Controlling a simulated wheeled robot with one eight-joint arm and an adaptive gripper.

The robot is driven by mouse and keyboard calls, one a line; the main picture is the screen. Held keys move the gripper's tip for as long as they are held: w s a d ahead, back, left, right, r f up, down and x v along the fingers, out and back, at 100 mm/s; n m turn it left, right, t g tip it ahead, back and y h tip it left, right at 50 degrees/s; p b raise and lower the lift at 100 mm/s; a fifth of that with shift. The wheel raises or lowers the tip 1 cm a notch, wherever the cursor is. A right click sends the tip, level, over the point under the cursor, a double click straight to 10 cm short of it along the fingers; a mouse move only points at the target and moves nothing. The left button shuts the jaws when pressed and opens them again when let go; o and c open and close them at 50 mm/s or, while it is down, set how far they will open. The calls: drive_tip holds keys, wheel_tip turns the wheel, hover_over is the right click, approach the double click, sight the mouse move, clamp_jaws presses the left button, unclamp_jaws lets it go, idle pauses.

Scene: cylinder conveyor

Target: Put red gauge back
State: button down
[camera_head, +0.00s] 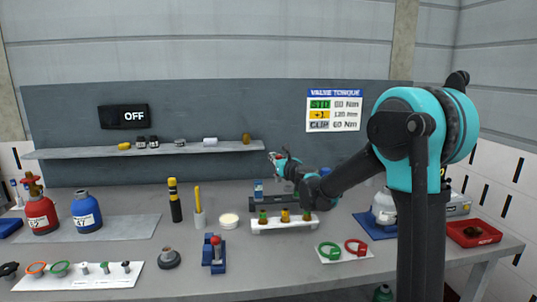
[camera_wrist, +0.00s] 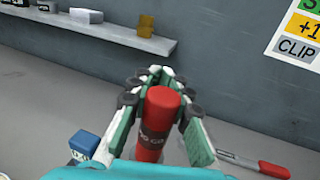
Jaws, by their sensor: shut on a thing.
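The red gauge (camera_wrist: 160,123) is a red cylinder with a dark band and pale lettering, seen in the wrist view. My gripper (camera_wrist: 160,85) is shut on it, with a finger on either side. The gauge's lower end is hidden by the gripper body. In the head view my gripper (camera_head: 283,164) is above the middle of the bench, near its back, and the gauge is too small there to make out clearly. A small blue-topped piece (camera_head: 258,187) stands just below and left of my gripper; a blue block (camera_wrist: 84,143) also shows in the wrist view.
A white rack (camera_head: 268,230) with several coloured pieces stands in front of my gripper. A wall shelf (camera_head: 90,153) holds small items. Red and blue bottles (camera_head: 87,212) stand at left. A red tray (camera_head: 473,233) sits at right. A red-handled tool (camera_wrist: 260,168) lies nearby.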

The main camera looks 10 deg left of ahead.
wheel_tip(320, 180, down, 6)
drive_tip(key=shift+f, duration=0.2)
idle(0.5)
drive_tip(key=shift+f, duration=1.7)
idle(0.7)
drive_tip(key=c, duration=1.3)
unclamp_jaws()
wheel_tip(320, 180, up, 6)
